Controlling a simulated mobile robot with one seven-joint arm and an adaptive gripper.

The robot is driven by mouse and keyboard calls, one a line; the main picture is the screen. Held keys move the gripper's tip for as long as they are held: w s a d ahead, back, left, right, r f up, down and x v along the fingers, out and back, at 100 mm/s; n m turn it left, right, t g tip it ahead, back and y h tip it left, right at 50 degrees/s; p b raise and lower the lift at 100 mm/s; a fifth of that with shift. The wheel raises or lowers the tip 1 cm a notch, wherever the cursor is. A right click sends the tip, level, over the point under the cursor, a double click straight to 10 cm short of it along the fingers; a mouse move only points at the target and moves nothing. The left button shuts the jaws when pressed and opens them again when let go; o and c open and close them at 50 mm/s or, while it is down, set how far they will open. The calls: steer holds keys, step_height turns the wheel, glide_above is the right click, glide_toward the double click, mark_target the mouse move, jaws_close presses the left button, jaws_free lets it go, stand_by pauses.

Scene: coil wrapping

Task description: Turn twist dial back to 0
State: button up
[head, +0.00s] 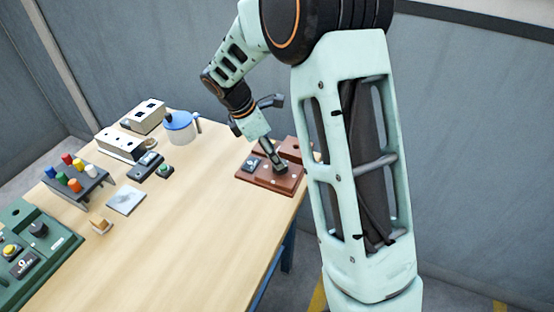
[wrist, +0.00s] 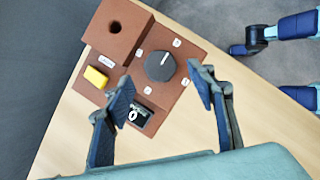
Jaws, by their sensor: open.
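The black round twist dial (wrist: 160,66) sits on a red-brown board (wrist: 192,105), with small white labels around it. A white pointer line on the dial points toward the upper right in the wrist view; I cannot read the labels. My gripper (wrist: 162,92) is open and empty, its two fingers apart at either side, just short of the dial in the wrist view. I cannot tell whether a finger touches the board.
The board also bears a raised block with a hole (wrist: 120,35), a yellow block (wrist: 96,77) and a black display (wrist: 140,112). Left on the table are a blue-lidded pitcher (head: 180,128), a peg rack (head: 76,187) and a green panel (head: 60,250). The table's front middle is clear.

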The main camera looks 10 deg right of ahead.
steer(key=v, duration=0.7)
steer(key=shift+r, duration=0.25)
